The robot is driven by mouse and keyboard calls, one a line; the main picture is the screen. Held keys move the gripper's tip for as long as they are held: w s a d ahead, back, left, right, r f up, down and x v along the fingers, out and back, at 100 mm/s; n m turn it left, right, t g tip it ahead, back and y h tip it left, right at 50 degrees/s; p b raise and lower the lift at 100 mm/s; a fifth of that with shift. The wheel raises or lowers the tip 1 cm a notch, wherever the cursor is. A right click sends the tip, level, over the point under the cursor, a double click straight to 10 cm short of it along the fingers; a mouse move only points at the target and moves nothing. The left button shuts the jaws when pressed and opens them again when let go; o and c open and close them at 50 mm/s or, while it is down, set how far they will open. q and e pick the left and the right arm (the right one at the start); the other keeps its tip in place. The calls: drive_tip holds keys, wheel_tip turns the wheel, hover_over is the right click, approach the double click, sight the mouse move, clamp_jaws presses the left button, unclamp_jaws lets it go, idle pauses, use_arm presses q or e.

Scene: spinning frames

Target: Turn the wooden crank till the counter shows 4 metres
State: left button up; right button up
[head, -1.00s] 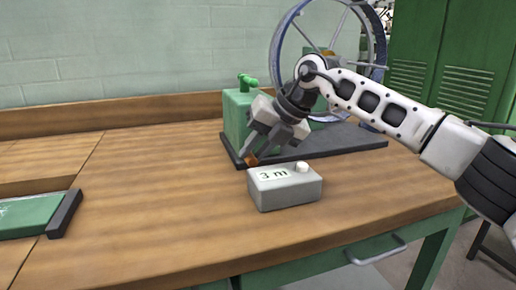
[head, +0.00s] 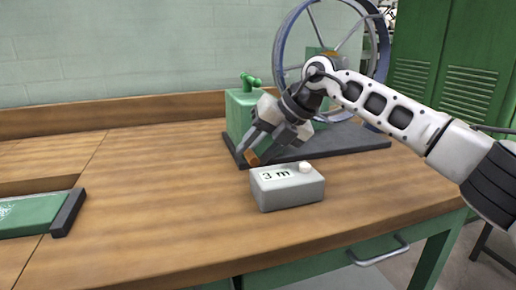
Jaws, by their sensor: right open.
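The counter (head: 290,192) is a grey box with a white knob on top, and its label reads "3 m". The wooden crank (head: 251,158) shows only as a small brown handle end just behind the counter's left corner. My right gripper (head: 256,150) points down at the crank handle, with its fingers around or beside it; which one I cannot tell. The gripper is open. The rest of the crank is hidden behind the gripper. The large spoked wheel (head: 281,62) stands behind my right arm. My left gripper is not in view.
A green machine body (head: 238,110) stands on a dark base plate (head: 350,139) on the wooden bench (head: 150,190). A green tray-like object (head: 30,214) with a dark edge lies at the left. The bench between it and the counter is clear.

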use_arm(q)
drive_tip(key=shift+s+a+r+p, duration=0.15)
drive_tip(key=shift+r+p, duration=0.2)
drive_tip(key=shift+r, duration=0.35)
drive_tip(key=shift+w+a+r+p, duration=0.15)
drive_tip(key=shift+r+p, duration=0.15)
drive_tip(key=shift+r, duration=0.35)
use_arm(e)
drive_tip(key=v, duration=1.6)
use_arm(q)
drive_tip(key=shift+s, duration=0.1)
use_arm(e)
drive_tip(key=shift+c, duration=0.2)
